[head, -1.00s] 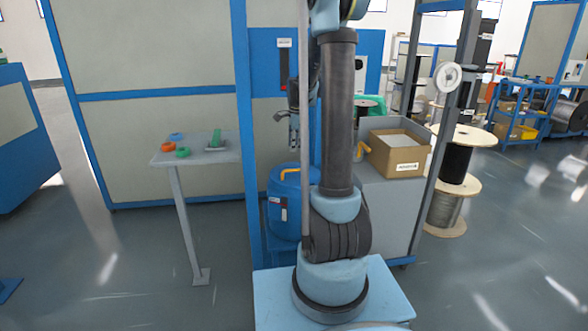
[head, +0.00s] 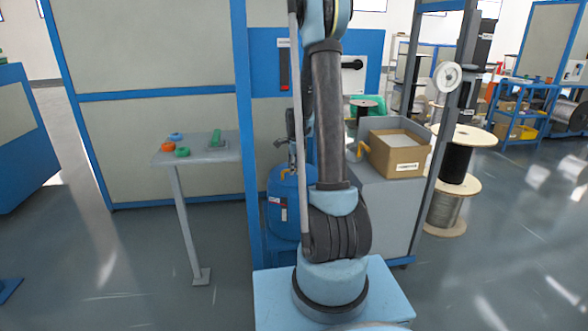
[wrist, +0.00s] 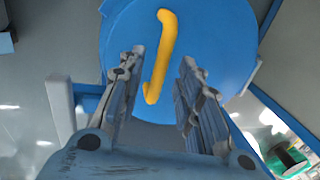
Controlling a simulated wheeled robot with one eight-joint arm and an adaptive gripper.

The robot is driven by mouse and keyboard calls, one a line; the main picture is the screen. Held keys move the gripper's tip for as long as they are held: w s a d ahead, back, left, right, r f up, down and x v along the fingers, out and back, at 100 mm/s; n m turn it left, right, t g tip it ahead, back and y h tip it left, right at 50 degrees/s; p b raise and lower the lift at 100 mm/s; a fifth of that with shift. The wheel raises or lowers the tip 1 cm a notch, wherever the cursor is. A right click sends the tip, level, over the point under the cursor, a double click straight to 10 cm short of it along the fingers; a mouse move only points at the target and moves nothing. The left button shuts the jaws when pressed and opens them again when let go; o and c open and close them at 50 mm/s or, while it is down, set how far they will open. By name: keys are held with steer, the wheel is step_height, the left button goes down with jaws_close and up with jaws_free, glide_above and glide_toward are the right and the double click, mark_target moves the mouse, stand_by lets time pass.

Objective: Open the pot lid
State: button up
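The pot is a blue drum (head: 284,208) with a label, beside the blue upright in the head view. Its round blue lid (wrist: 215,45) fills the top of the wrist view, with a bent yellow handle (wrist: 157,70) across it. My gripper (wrist: 162,62) is open, its two fingers apart on the left and right of the handle. It holds nothing; I cannot tell how far the fingertips are above the lid. In the head view my gripper (head: 287,168) is small, just over the drum and partly hidden by my arm.
A small grey table (head: 198,150) with orange, blue and green pieces stands left of the blue upright (head: 243,120). A grey cabinet (head: 392,215) with a cardboard box (head: 398,157) stands right of the drum. Cable spools (head: 452,190) stand farther right.

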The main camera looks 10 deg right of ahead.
steer(key=shift+f, duration=0.1)
steer(key=shift+c, duration=0.4)
jaws_close()
steer(key=shift+w+r+g, duration=0.4)
steer(key=shift+r, duration=0.35)
steer(key=w+r, duration=0.6)
steer(key=w, duration=0.2)
steer(key=w+r, duration=0.5)
steer(key=w, duration=0.4)
steer(key=shift+w+r+g, duration=0.3)
steer(key=shift+r+g, duration=0.1)
